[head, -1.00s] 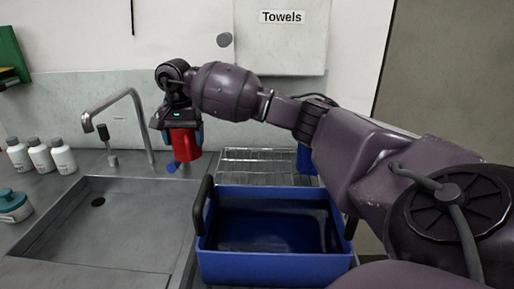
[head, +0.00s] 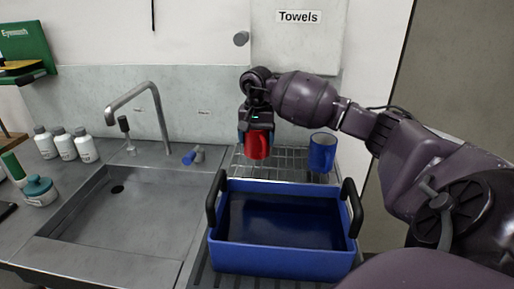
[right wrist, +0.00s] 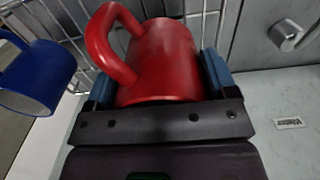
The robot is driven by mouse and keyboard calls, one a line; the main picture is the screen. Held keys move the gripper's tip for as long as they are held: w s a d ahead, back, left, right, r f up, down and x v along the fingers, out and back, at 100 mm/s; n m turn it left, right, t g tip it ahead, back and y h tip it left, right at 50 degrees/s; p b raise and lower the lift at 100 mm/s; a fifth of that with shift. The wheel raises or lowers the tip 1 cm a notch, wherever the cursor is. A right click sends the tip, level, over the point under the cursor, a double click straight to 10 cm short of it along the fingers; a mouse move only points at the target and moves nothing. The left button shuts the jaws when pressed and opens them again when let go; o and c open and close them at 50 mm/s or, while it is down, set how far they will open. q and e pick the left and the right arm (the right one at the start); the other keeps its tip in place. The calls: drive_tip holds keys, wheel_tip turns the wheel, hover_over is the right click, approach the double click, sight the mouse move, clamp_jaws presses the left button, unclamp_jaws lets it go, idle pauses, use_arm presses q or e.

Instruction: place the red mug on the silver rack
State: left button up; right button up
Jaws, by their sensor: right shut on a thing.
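The red mug (head: 258,146) is held in my right gripper (head: 256,136), over the left part of the silver rack (head: 283,160) in the head view. In the right wrist view the red mug (right wrist: 163,62) sits between the blue finger pads, its handle toward the upper left. Wires of the rack (right wrist: 205,22) show behind it. I cannot tell whether the mug touches the rack. My left gripper is not in view.
A blue mug (head: 322,152) stands on the right of the rack. A blue tub (head: 285,258) with black handles stands in front of it. A tap (head: 150,92) and sink (head: 125,215) are at left. Bottles (head: 65,146) stand farther left. A small blue-and-grey item (head: 193,156) lies left of the rack.

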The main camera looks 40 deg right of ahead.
sight(257, 149)
drive_tip(key=shift+f, duration=1.75)
drive_tip(key=shift+f, duration=0.15)
drive_tip(key=o, duration=1.1)
drive_tip(key=shift+o, duration=0.2)
drive_tip(key=shift+s+r, duration=0.1)
drive_tip(key=shift+r, duration=3.75)
